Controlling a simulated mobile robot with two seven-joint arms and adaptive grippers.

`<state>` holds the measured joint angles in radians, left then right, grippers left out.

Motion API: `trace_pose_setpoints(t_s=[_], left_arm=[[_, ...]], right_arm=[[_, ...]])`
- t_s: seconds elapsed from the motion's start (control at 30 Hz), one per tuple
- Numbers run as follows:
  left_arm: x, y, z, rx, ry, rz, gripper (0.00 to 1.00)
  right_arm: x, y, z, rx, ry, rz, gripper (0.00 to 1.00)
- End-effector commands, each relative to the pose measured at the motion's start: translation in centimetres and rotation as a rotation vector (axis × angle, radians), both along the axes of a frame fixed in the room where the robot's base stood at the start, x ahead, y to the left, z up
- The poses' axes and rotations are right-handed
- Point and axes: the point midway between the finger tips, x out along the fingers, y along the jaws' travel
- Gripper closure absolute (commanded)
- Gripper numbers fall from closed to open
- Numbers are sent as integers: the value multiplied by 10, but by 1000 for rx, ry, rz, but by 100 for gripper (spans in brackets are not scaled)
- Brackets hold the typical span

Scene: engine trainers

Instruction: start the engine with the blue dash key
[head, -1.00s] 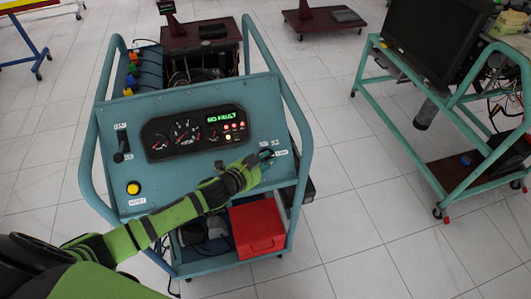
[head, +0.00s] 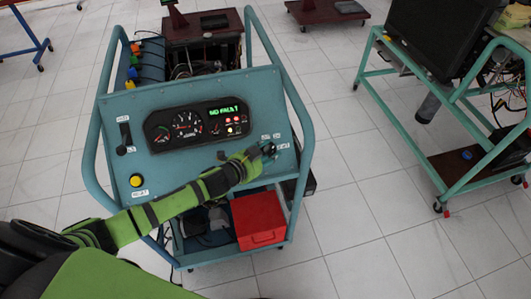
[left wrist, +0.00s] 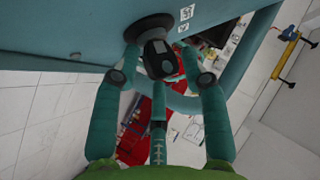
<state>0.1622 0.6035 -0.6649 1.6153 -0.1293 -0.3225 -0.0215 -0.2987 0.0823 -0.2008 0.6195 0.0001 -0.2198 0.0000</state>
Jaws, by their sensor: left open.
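The teal engine trainer panel (head: 205,170) carries a black gauge cluster (head: 197,127) with a lit green "NO FAULT" text and small red and amber lamps. My left gripper (head: 267,151) is at the key switch on the panel's right side and largely hides it in the head view. In the left wrist view the dark key head (left wrist: 160,62) stands out from a round dark switch base (left wrist: 150,26) on the panel. No blue shows on the key. My right gripper is out of view.
A yellow button (head: 136,181) and a dark lever (head: 125,134) are on the panel's left side. A red box (head: 259,221) sits on the shelf below. Teal frame tubes (head: 295,95) flank the panel. Another trainer stand (head: 450,95) is at right, with clear floor between.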

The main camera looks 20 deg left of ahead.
Motion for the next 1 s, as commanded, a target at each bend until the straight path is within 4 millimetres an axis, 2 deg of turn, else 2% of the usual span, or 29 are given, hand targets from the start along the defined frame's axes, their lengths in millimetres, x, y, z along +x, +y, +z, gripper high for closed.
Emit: trace_pose_setpoints(t_s=[0.17, 0.27, 0.6, 0.8, 1.0], left_arm=[[-10, 3, 3, -1, 2, -1, 56], [-24, 8, 9, 0, 3, -1, 56], [-83, 29, 38, 1, 3, -2, 56], [-99, 36, 46, 1, 2, 1, 56], [-102, 37, 49, 1, 0, 0, 56]], right_arm=[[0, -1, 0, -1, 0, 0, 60], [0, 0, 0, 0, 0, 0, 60], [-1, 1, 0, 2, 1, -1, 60], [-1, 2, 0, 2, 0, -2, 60], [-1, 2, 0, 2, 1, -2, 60]])
